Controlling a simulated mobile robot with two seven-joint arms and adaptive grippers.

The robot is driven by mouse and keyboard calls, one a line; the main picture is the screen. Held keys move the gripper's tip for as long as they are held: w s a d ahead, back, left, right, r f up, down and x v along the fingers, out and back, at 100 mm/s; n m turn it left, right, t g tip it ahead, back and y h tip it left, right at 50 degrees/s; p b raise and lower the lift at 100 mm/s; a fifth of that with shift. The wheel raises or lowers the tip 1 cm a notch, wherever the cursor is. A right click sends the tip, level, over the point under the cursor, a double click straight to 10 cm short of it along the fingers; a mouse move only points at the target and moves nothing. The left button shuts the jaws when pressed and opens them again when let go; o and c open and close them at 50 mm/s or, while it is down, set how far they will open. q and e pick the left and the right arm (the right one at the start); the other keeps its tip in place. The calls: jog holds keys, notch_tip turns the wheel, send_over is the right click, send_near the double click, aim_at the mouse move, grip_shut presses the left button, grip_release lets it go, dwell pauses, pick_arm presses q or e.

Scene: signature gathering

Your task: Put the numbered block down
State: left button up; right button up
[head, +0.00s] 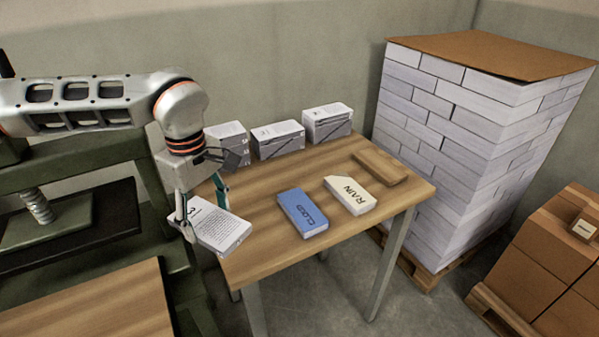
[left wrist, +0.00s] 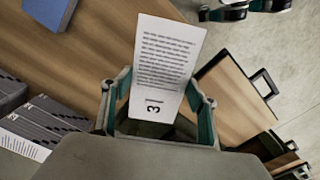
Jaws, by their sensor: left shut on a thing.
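My left gripper (head: 204,210) is shut on the numbered block (head: 222,231), a white block with lines of print and a "3" at one end. The block is at the near left corner of the wooden table (head: 262,250), partly past its left edge. I cannot tell whether it touches the tabletop. In the left wrist view the block (left wrist: 165,62) sits between the two fingers of the left gripper (left wrist: 157,100), its "3" end closest to the palm. Parts that look like my right gripper (left wrist: 240,10) show at the top edge there, cut off.
A blue CLOUD block (head: 303,214) and a cream RAIN block (head: 350,195) lie on the table, with a wooden tray (head: 380,167) behind. Boxed stacks (head: 278,139) line the back edge. A green press (head: 70,225) stands left, a tall paper stack (head: 460,140) right.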

pick_arm(q)
jog(key=w+d+r+n, duration=0.1)
jog(key=r+n, duration=0.1)
jog(key=n, duration=0.3)
jog(key=w+d+r+n+p, duration=0.1)
jog(key=r+n, duration=0.1)
jog(key=n, duration=0.2)
jog(key=w+r+n, duration=0.1)
jog(key=r+n, duration=0.1)
jog(key=n, duration=0.3)
jog(key=shift+w+d+r+n, duration=0.1)
jog(key=shift+d+r+n, duration=0.05)
jog(key=shift+d+n, duration=0.2)
jog(key=w+d+r+n+p, duration=0.25)
jog(key=r+n, duration=0.35)
jog(key=n, duration=0.9)
jog(key=shift+n, duration=0.25)
jog(key=f, duration=2)
jog(key=shift+s+d, duration=0.4)
jog(key=o, duration=1.2)
jog(key=shift+f, duration=0.15)
